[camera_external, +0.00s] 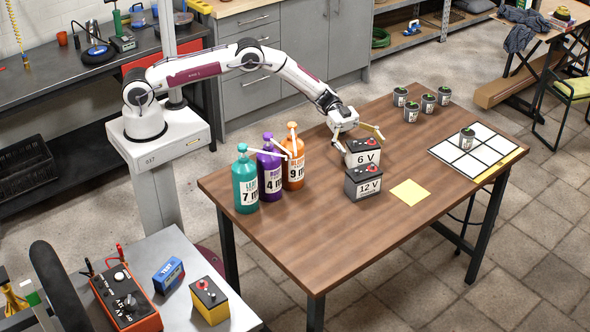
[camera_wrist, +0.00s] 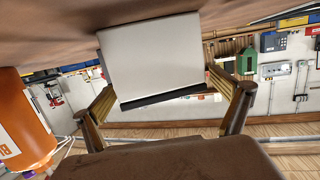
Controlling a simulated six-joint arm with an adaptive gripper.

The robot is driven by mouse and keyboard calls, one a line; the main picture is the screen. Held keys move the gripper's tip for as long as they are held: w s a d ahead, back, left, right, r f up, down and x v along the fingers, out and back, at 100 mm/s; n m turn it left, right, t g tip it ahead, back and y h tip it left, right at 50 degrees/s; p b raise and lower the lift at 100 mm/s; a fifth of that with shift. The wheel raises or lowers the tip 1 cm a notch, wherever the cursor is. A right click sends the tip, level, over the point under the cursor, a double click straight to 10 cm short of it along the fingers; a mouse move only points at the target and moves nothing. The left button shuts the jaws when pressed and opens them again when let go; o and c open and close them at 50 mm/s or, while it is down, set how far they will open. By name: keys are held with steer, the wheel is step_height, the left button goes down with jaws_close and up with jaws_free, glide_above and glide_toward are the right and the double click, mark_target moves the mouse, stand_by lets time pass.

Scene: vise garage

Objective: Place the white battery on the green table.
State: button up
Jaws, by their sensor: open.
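The white battery (camera_external: 362,158), marked 6 V with a black top and red caps, stands upright on the brown wooden table (camera_external: 310,255). In the wrist view the white battery (camera_wrist: 152,58) appears upside down, its dark lid edge lowest. My gripper (camera_external: 358,137) is open just above and around the battery's top, one finger on each side. In the wrist view the fingers flank the battery; I cannot tell whether they touch it. No table in view is clearly green.
A dark grey 12 V battery (camera_external: 363,183) stands close in front. Teal (camera_external: 245,182), purple (camera_external: 270,170) and orange (camera_external: 293,160) bottles stand left. A yellow note (camera_external: 410,193), several small cans and a white grid board (camera_external: 468,158) lie right. A grey table (camera_external: 190,262) holds other batteries.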

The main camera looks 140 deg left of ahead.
mark_target(363, 144)
steer(key=c, duration=2.3)
steer(key=shift+r, duration=0.15)
steer(key=shift+r, duration=0.1)
steer(key=shift+r, duration=4.9)
